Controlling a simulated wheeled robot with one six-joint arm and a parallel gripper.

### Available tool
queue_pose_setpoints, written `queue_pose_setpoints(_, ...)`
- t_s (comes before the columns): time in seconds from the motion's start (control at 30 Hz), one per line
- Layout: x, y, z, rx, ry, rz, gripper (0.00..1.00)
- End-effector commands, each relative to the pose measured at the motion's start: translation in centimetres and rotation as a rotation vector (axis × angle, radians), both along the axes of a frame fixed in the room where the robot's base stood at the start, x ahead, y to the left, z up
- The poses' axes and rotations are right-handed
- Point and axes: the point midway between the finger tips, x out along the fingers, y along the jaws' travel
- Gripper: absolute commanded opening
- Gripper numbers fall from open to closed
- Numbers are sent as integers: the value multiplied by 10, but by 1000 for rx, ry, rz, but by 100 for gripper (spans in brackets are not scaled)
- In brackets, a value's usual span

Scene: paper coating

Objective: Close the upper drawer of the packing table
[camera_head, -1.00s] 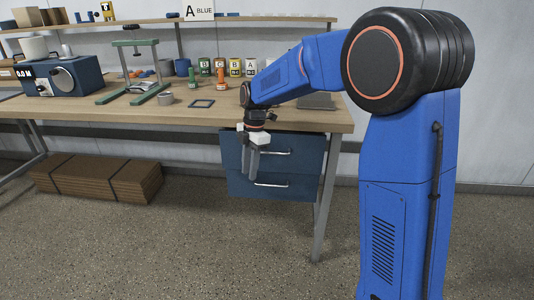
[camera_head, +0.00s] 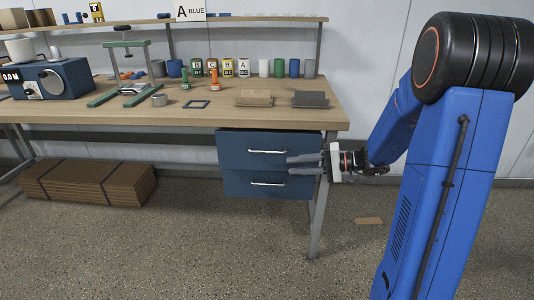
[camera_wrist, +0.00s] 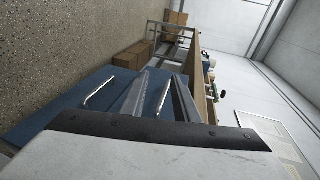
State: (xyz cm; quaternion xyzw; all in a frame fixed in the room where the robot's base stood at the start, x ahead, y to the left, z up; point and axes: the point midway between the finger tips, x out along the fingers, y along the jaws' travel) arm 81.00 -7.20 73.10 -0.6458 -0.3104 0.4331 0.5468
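The blue drawer unit hangs under the right end of the packing table (camera_head: 120,115). Its upper drawer (camera_head: 240,146) has a silver bar handle (camera_head: 267,151). Its front looks slightly wider than the lower drawer (camera_head: 240,185), but how far it stands out is hard to tell. My gripper (camera_head: 290,165) points left across the right edge of the fronts, its fingers apart and empty. In the wrist view the grey fingers (camera_wrist: 160,98) lie over the blue fronts, with one handle (camera_wrist: 98,93) left of them and another (camera_wrist: 163,103) between them. Contact cannot be told.
Bundled brown cardboard (camera_head: 90,182) lies on the floor at left. A table leg (camera_head: 318,225) stands just below my gripper. A small brown piece (camera_head: 368,221) lies on the floor at right. The floor before the drawers is clear.

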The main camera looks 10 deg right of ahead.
Motion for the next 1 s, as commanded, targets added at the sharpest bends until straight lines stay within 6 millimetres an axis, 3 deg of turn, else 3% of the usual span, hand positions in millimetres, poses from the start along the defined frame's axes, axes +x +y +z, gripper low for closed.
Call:
queue_pose_setpoints(0.1, 1, -32, 6, 124, 59, -150, 28)
queue_pose_setpoints(0.2, 2, -49, 10, 194, 88, -228, 28)
queue_pose_setpoints(0.37, 4, -58, 12, 238, 105, -274, 28)
queue_pose_setpoints(0.57, 14, -45, 11, 239, 104, -271, 28)
queue_pose_setpoints(1.0, 55, 4, 6, 236, 104, -269, 28)
